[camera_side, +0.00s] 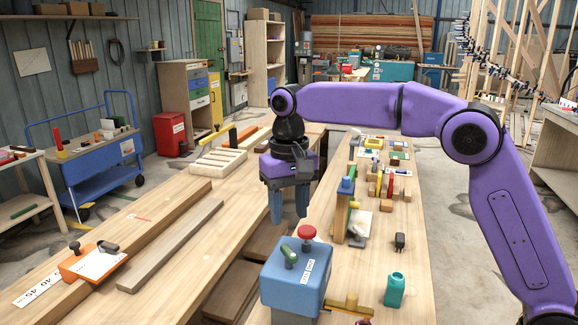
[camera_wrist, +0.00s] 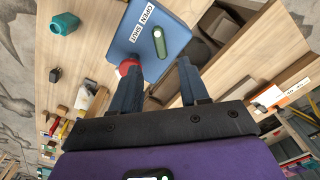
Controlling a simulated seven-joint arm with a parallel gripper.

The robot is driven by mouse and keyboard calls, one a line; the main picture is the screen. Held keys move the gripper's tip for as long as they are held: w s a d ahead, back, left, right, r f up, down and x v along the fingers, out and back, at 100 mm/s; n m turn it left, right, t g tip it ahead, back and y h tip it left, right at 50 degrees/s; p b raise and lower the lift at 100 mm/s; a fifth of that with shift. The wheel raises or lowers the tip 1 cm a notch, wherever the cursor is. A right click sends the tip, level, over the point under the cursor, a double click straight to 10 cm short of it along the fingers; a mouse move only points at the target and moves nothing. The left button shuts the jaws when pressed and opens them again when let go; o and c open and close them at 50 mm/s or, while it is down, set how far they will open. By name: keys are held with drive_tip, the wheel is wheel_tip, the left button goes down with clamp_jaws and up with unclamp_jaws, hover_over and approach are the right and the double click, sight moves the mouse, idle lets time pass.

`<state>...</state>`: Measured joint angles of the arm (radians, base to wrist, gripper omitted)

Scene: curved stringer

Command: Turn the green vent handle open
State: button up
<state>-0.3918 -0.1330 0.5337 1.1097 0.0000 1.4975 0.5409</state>
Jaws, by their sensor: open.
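The green vent handle (camera_side: 289,256) lies on top of a blue box (camera_side: 284,278) at the front of the bench. It also shows in the wrist view (camera_wrist: 160,43), beside a label (camera_wrist: 142,25) reading OPEN and SHUT. I cannot tell for sure which word the handle points to. A red knob (camera_side: 307,232) stands behind the handle on the box. My gripper (camera_side: 288,220) hangs fingers-down above and behind the box, apart from handle and knob. In the wrist view my gripper (camera_wrist: 157,85) has its blue fingers spread with nothing between them.
A wooden block stand (camera_side: 342,215) and several small items stand further back.

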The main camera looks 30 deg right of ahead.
wheel_tip(320, 180, up, 9)
idle(0.6)
drive_tip(key=shift+f, duration=0.1)
drive_tip(key=shift+s, duration=0.15)
idle(0.3)
drive_tip(key=s+d+f+n, duration=0.4)
drive_tip(key=s+d+f, duration=0.2)
drive_tip(key=s, duration=0.5)
drive_tip(key=s+d+f+n, duration=0.4)
drive_tip(key=s+d+f, duration=0.2)
drive_tip(key=s, duration=0.5)
drive_tip(key=s+d+f+n, duration=0.4)
drive_tip(key=s+d+f, duration=0.2)
drive_tip(key=s+d, duration=0.4)
drive_tip(key=shift+s+f+n, duration=0.15)
drive_tip(key=shift+s+n, duration=0.25)
drive_tip(key=shift+s, duration=0.6)
